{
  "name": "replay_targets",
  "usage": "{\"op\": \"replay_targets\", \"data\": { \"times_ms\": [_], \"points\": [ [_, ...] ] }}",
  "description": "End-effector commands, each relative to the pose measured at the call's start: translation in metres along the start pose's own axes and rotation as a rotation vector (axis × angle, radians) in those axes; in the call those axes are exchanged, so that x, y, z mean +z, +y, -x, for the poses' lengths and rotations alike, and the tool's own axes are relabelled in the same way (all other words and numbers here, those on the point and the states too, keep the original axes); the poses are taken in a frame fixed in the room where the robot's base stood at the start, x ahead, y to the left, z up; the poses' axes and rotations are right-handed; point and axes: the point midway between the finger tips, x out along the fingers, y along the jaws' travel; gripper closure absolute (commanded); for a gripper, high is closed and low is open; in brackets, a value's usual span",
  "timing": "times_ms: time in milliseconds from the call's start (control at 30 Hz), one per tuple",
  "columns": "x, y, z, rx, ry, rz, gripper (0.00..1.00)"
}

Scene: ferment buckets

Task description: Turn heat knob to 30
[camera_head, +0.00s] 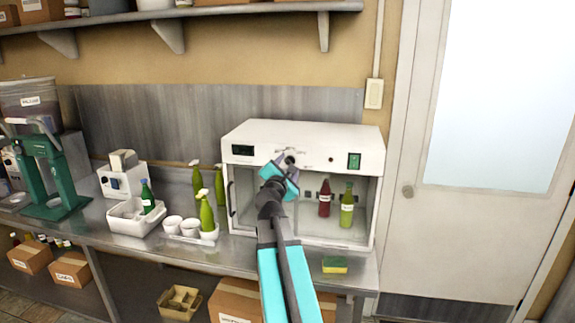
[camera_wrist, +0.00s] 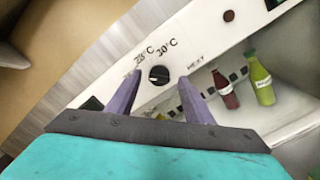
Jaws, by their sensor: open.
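The black round heat knob (camera_wrist: 159,75) sits on the white front panel of the heating cabinet (camera_head: 258,134), with a pale pointer line on its face. In the wrist view the labels "28°C" and "30°C" are printed above it, and "HEAT" or a similar word lies to its right. In that tilted view I cannot tell exactly which mark the pointer lines up with. My gripper (camera_wrist: 158,92) is open, its two purple fingers on either side of the knob. I cannot tell whether they touch it. In the head view my gripper (camera_head: 290,164) partly hides the knob.
A red bottle (camera_head: 324,199) and a yellow-green bottle (camera_head: 346,206) stand inside the cabinet. A green switch (camera_head: 354,160) is on the panel's right. Green spray bottles (camera_head: 207,214) and a white tray (camera_head: 136,217) stand on the left. A sponge (camera_head: 335,264) lies in front.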

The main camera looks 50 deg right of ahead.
Motion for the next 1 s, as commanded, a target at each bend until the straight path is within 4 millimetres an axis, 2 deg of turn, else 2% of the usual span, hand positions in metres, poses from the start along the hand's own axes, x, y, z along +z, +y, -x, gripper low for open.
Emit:
{"op": "replay_targets", "data": {
  "times_ms": [167, 500, 567, 767, 833, 1000],
  "points": [
    [0.0002, -0.0002, -0.0092, -0.001, 0.000, 0.001, 0.53],
    [-0.0002, -0.0006, -0.0102, -0.001, 0.000, 0.001, 0.53],
    [-0.0002, -0.0005, -0.0102, 0.000, 0.000, 0.001, 0.60],
    [-0.0002, -0.0007, -0.0101, -0.001, 0.000, 0.001, 0.93],
    [-0.0024, 0.0011, -0.0041, -0.001, 0.000, 0.001, 0.94],
    [-0.0008, -0.0017, -0.0096, -0.002, 0.000, -0.008, 0.94]
  ]
}}
